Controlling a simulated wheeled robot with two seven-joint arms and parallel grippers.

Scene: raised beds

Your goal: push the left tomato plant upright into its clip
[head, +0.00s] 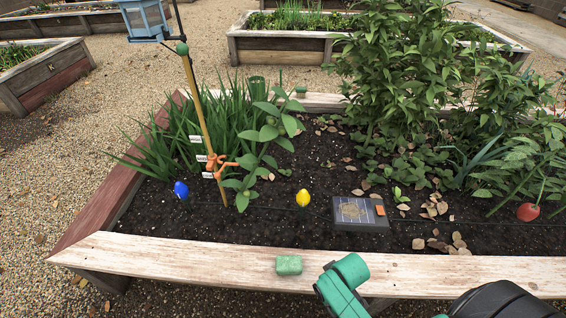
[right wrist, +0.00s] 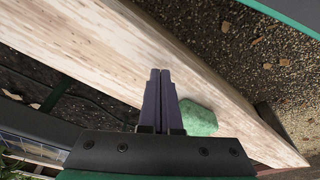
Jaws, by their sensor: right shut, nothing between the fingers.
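The tomato plant (head: 268,133) stands at the left of the bed in the head view, its leafy stem tilted up to the right. A wooden stake (head: 203,113) rises to its left, with an orange clip (head: 218,164) low on it. The clip's arms point toward the plant; its upper stem is apart from the stake. My right gripper (right wrist: 160,72) is shut and empty in the right wrist view, over the bed's pale wooden rim (right wrist: 100,50). Its fingers do not show clearly in the head view. My left gripper is in neither view.
A green block (head: 289,265) lies on the front rim; it also shows beside my fingers in the wrist view (right wrist: 198,118). Blue (head: 181,190) and yellow (head: 303,198) ornaments flank the plant's base. A dark panelled box (head: 350,213) sits right; dense foliage (head: 405,80) fills the back right.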

